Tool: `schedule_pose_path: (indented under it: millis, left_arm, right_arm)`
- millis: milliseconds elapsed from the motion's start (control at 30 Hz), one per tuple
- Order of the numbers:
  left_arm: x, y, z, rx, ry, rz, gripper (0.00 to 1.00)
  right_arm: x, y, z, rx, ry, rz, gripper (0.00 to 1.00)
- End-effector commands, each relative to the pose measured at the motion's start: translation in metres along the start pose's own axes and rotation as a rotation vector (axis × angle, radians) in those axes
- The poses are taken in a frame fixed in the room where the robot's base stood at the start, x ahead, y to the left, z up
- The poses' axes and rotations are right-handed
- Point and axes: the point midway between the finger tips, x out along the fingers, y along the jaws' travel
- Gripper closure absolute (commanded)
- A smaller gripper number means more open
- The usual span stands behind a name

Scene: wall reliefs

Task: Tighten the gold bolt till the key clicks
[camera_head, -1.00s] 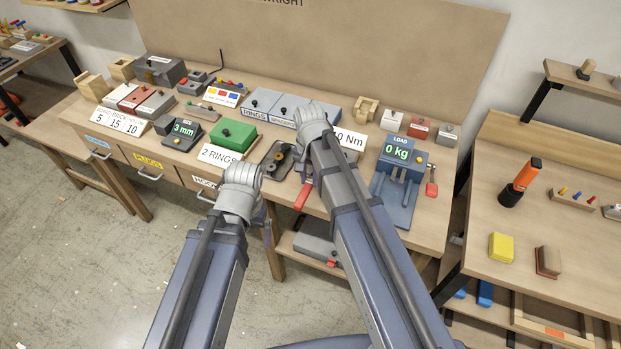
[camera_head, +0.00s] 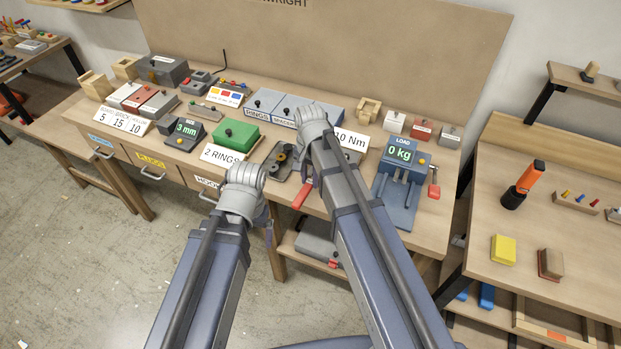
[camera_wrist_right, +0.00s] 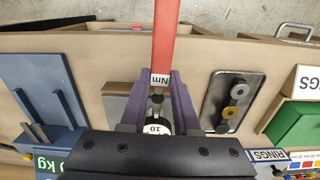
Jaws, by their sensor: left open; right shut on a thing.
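My right gripper (camera_wrist_right: 157,98) is shut on the key, whose red handle (camera_wrist_right: 165,42) runs away from the jaws in the right wrist view. A white "Nm" label sits on the key beside the fingers. The red handle (camera_head: 300,196) also shows in the head view below my right wrist.
A "10 Nm" card (camera_head: 350,140) stands behind my right arm. The blue load gauge (camera_head: 402,152) reads 0 kg, right of the key. A green box (camera_head: 237,134) and a "2 RINGS" card (camera_head: 222,154) stand left of the plate. A drawer front (camera_head: 150,163) lies below the bench top.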

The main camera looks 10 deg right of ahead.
Motion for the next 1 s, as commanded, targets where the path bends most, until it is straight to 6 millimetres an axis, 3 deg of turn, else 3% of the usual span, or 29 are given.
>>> schedule_pose_path:
  millis: [1000]
  left_arm:
    - [-0.0001,0.0000,0.0000,0.000,0.000,0.000,0.06]
  right_arm:
    - [-0.0001,-0.0071,-0.0007,0.070,0.001,-0.001,1.00]
